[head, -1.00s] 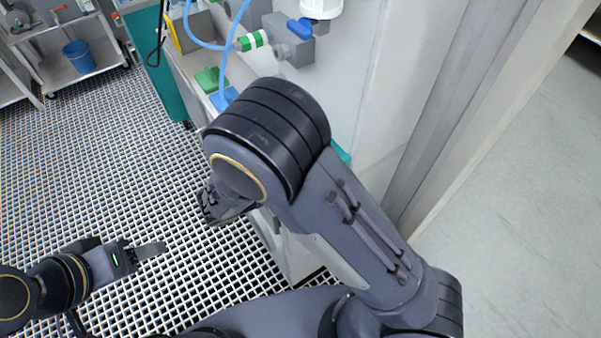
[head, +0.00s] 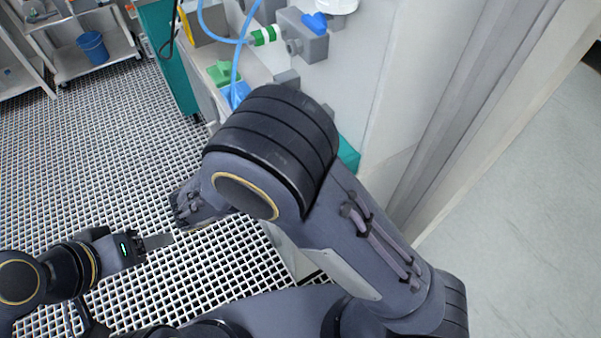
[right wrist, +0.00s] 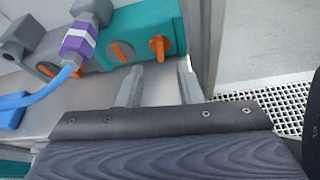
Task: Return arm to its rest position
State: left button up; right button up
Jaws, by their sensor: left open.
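My left gripper (head: 158,241) is at the lower left of the head view, over the grid floor, with nothing seen in its jaws. My right arm (head: 270,150) is bent and fills the middle of the head view, in front of the grey cabinet.
The cabinet (head: 375,100) carries a grey valve block (head: 300,42) with a blue handle, blue tubing (head: 236,62) and a green clamp (head: 224,74). A trolley (head: 110,62) with a blue bucket (head: 92,47) stands at the upper left. The grid floor (head: 100,150) on the left is clear.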

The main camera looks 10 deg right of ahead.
jog(key=shift+s+a+r, duration=0.25)
jog(key=shift+a, duration=0.25)
jog(key=s+d+r+m+y+p, duration=0.1)
jog(key=s+d+r+m+y, duration=0.4)
jog(key=m, duration=0.6)
jog(key=s+d+r+m+y+p, duration=0.1)
jog(key=s+d+r+m+y, duration=0.4)
jog(key=s+d+m+y, duration=0.4)
jog(key=d+m+y, duration=0.2)
jog(key=d, duration=0.1)
jog(key=shift+r+m, duration=0.3)
jog(key=shift+r, duration=0.1)
